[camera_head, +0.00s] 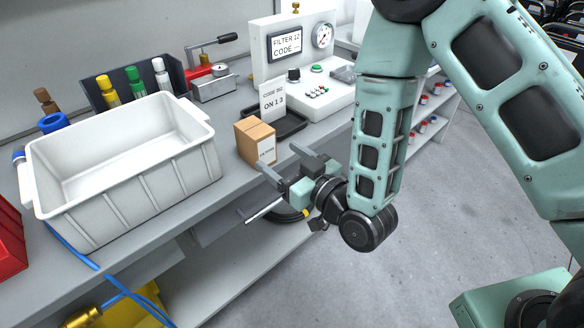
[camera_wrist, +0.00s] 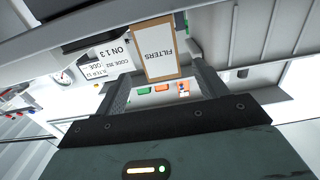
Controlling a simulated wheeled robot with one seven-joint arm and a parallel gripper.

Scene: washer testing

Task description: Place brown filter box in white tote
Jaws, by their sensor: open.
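The brown filter box (camera_head: 255,142) stands upright on the grey bench, to the right of the white tote, with a white label on its side. In the wrist view the box (camera_wrist: 156,50) shows its label reading FILTERS, ahead of and between the fingers. My gripper (camera_head: 280,165) is open and empty, just in front of the box at the bench edge. In the wrist view my gripper (camera_wrist: 158,75) has its fingers apart; I cannot tell whether they touch the box. The white tote (camera_head: 190,167) is on the left of the bench, open at the top and empty.
A black tray (camera_head: 290,128) with a code card (camera_head: 272,101) lies behind the box. A test panel (camera_head: 310,85) with a gauge stands at the back. Colored-top fittings (camera_head: 135,82) stand in a rack behind the tote. A red bin (camera_head: 8,240) is at far left.

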